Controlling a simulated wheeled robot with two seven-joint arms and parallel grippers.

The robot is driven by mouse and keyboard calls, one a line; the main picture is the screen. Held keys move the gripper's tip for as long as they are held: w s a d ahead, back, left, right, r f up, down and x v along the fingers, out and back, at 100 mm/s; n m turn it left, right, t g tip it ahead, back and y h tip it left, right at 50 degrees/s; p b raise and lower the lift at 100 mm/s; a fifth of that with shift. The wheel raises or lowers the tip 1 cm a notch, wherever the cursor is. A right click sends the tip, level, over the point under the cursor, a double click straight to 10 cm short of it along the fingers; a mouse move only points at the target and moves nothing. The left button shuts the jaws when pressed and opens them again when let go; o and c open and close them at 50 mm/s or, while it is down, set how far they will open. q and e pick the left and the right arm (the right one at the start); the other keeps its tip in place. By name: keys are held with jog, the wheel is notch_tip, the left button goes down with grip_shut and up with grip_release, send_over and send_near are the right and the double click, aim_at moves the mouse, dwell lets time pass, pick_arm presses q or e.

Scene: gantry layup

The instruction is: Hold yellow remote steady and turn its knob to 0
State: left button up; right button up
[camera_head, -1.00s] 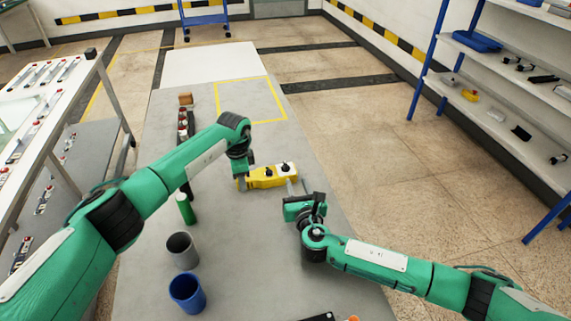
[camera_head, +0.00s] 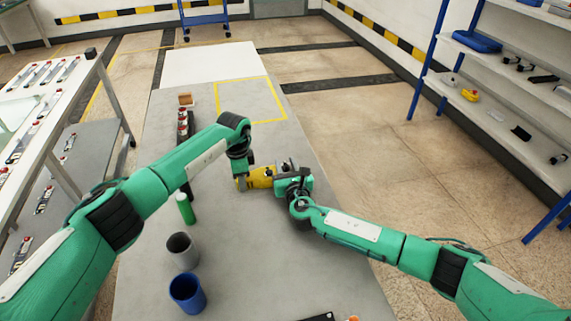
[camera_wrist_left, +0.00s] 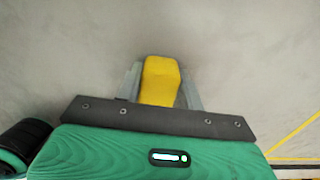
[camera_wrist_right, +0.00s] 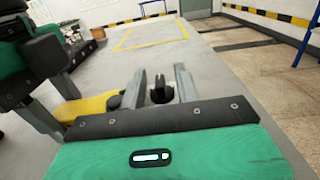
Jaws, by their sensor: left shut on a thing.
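The yellow remote (camera_head: 261,178) lies on the grey table, partly hidden by both grippers in the head view. My left gripper (camera_head: 241,183) is shut on one end of the remote. In the left wrist view the remote's yellow end (camera_wrist_left: 160,80) sits between the two fingers. My right gripper (camera_head: 289,178) is at the remote's other end. In the right wrist view its fingers (camera_wrist_right: 160,85) are apart, one on each side of a black knob (camera_wrist_right: 161,92), with gaps showing. The remote's yellow body (camera_wrist_right: 88,107) extends to the left there. The knob's dial marks cannot be read.
A green cylinder (camera_head: 186,209), a grey cup (camera_head: 181,250) and a blue cup (camera_head: 186,293) stand along the table's left side. A dark rack with red-topped items (camera_head: 183,125) and a small brown block (camera_head: 186,98) are farther back. The taped yellow square (camera_head: 250,100) is empty.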

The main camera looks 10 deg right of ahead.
jog(key=shift+w, duration=0.3)
grip_shut()
